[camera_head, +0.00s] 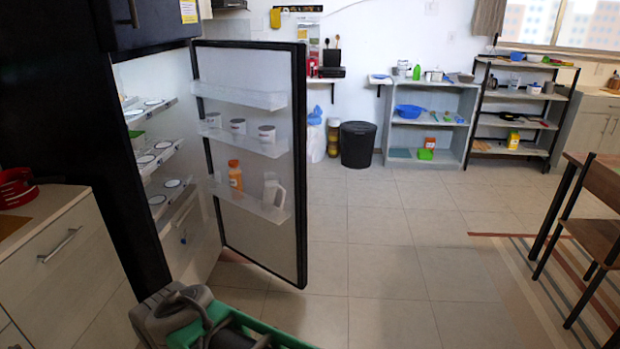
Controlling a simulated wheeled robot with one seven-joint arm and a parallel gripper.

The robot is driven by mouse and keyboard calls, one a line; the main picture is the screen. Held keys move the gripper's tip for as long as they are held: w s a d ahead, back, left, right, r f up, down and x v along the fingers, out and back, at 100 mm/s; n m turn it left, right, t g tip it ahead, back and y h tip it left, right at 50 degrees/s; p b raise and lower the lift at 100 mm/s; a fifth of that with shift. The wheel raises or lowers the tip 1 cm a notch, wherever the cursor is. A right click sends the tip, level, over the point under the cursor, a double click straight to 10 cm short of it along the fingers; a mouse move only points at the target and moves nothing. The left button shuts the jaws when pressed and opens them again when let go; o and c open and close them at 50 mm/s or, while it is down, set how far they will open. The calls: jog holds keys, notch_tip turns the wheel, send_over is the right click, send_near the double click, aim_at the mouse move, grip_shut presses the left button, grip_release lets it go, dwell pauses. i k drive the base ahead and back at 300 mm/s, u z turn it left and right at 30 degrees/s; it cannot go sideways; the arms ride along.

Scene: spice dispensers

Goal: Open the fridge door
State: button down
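The fridge door (250,185) stands wide open, swung out to the right of the fridge. Its white inner side with clear bins faces me, framed by a dark edge. The bins hold white containers (267,134), an orange bottle (235,175) and a white jug-like item (273,190). The dark fridge body (75,130) is at left. Its lit interior shows shelves (160,157) with several round-lidded items. Grey and green parts of my arm show at the bottom, below the opening. My gripper's fingers cannot be made out; no contact with the door is visible.
A low cabinet (60,260) with a red item (17,188) on top stands at left. A black bin (357,144) and shelving (430,125) line the far wall. A table (590,185) is at right. The tiled floor (385,255) in the middle is clear.

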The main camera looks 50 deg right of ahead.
aim_at(264, 83)
jog(key=u, duration=0.95)
jog(key=k, duration=0.1)
jog(key=z, duration=2)
jog(key=i, duration=0.85)
jog(key=u, duration=0.4)
jog(key=i, duration=1.05)
jog(key=u, duration=0.8)
